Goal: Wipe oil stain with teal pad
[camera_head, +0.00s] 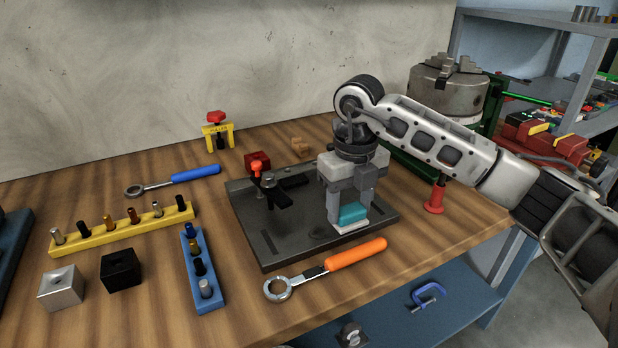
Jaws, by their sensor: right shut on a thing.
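A teal pad with a pale underside (351,215) is held between the fingers of my right gripper (349,203). The gripper points down and is shut on the pad. The pad is at the right part of a dark metal plate (290,247) on the bench; I cannot tell whether it touches the plate. A small dark roundish patch (317,233) shows on the plate just left of the pad; it may be the oil stain. Anything under the pad is hidden. My left gripper is not in view.
A black clamp with a red tip (268,190) stands on the plate. An orange-handled wrench (355,254) lies in front, a blue-handled one (195,174) behind left. Yellow (130,228) and blue (203,275) racks stand left. A red cone (435,198) stands right.

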